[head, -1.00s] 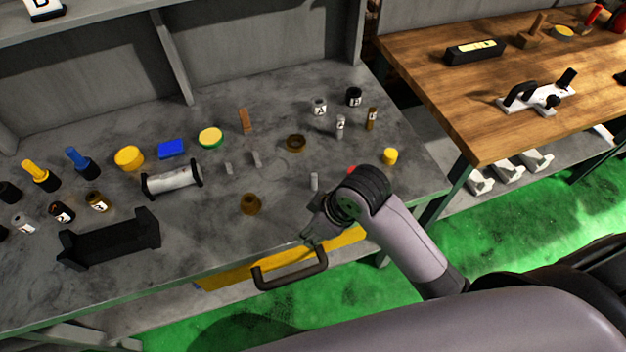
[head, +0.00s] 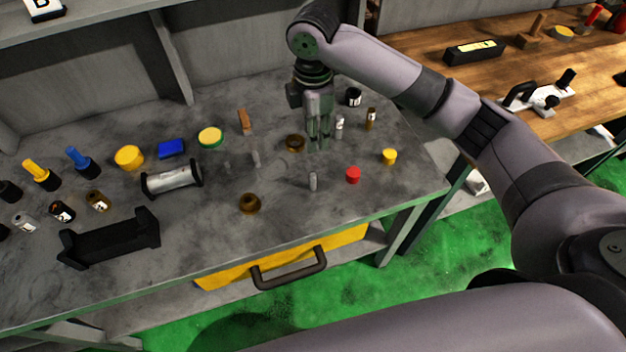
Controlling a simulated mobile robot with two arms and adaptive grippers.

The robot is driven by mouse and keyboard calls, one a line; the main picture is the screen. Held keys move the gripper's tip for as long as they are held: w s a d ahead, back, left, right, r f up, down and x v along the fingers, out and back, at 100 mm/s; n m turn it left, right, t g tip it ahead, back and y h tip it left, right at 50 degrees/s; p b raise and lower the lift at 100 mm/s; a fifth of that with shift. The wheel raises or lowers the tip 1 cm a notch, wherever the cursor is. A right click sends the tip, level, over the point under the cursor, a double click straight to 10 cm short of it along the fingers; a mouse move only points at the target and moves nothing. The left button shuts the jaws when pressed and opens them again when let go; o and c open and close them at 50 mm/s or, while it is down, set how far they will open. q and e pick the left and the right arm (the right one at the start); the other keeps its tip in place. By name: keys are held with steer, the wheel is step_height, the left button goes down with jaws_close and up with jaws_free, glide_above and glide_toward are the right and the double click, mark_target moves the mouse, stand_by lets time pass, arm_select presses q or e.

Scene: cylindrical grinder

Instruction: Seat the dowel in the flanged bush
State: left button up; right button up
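The brown flanged bush (head: 249,204) stands on the grey bench top, left of centre, with its dark bore facing up. Several small grey metal pins stand on the bench: one (head: 313,181) to the right of the bush, one (head: 256,159) behind it and a fainter one (head: 227,165) further left. I cannot tell which pin is the dowel. My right gripper (head: 319,148) points down over the back right of the bench, above and behind the front pin. Its two fingers look slightly apart, with nothing seen between them. My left gripper is not in view.
A brown ring (head: 295,143) lies just left of my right gripper. Red (head: 353,175) and yellow (head: 389,156) cylinders stand to the right. A silver roller (head: 171,179) and a black cradle (head: 109,239) occupy the left. The bench front around the bush is clear.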

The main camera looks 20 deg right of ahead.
steer(key=p, duration=0.2)
glide_above(313, 175)
step_height(313, 175, down, 10)
steer(key=shift+s+f, duration=0.15)
steer(key=shift+f, duration=0.1)
step_height(313, 175, down, 5)
steer(key=shift+r+p, duration=0.1)
steer(key=shift+p, duration=0.7)
steer(key=shift+f, duration=0.35)
steer(key=shift+c, duration=0.2)
jaws_close()
